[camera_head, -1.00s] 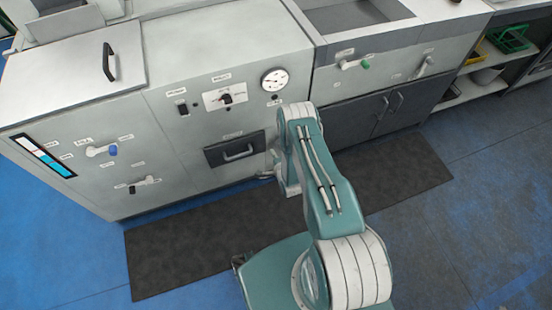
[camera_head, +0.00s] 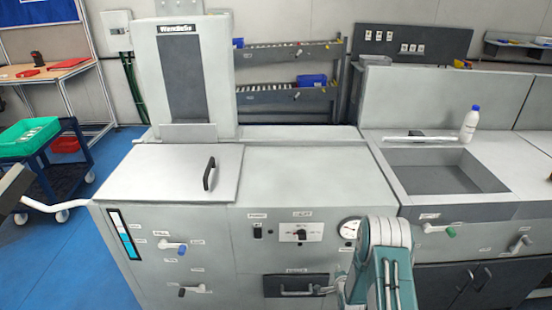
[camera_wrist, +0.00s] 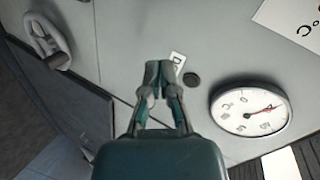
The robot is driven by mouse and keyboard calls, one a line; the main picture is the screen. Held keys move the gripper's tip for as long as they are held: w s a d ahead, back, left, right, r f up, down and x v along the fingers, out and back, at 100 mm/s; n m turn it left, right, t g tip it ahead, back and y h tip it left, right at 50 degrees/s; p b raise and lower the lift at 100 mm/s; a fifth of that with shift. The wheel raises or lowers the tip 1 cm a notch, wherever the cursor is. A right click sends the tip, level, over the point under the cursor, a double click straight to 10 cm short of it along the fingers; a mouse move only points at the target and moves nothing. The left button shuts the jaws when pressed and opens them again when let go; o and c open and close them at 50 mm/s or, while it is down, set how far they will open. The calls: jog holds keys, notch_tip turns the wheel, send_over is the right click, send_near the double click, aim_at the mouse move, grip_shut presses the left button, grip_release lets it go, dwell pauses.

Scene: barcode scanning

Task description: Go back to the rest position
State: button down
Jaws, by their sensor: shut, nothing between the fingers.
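My gripper (camera_wrist: 158,72) shows in the wrist view with its two fingers together and nothing between them. It is in front of the grey machine panel, beside a small label and a dark round knob. The round dial gauge (camera_wrist: 250,107) is to its right, and a pale handle (camera_wrist: 47,40) is at upper left. In the camera_head view my teal and white arm stands low, right of centre, in front of the machine (camera_head: 270,215). The gripper's fingers are not clear there. The gauge (camera_head: 349,228) is just left of the arm.
A dark drawer front (camera_head: 296,285) is left of my arm. A sink (camera_head: 440,175) and a white bottle (camera_head: 470,124) are at the right. A cart with a green bin (camera_head: 28,136) stands at the left. Blue floor (camera_head: 75,265) is clear at lower left.

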notch_tip(320, 180, up, 16)
jog(key=w+n+g, duration=0.2)
jog(key=n, duration=0.1)
jog(key=s+a+r+n+g, duration=0.1)
jog(key=s+r+n, duration=0.15)
jog(key=r, duration=0.55)
jog(key=s+a+r+n, duration=0.2)
jog(key=s+r, duration=0.2)
jog(key=r, duration=0.4)
jog(key=s+a+r+n+g, duration=0.1)
jog(key=s+r, duration=0.3)
jog(key=s, duration=0.6)
jog(key=s+a+r+n+g, duration=0.1)
jog(key=s+r+n+g, duration=0.1)
jog(key=s, duration=0.8)
jog(key=s+a+r+n+g, duration=0.1)
jog(key=s+a+r+n, duration=0.1)
jog(key=s+r+n, duration=0.2)
jog(key=s+r, duration=0.3)
jog(key=s, duration=0.3)
jog(key=shift+s, duration=0.3)
jog(key=shift+a, duration=0.1)
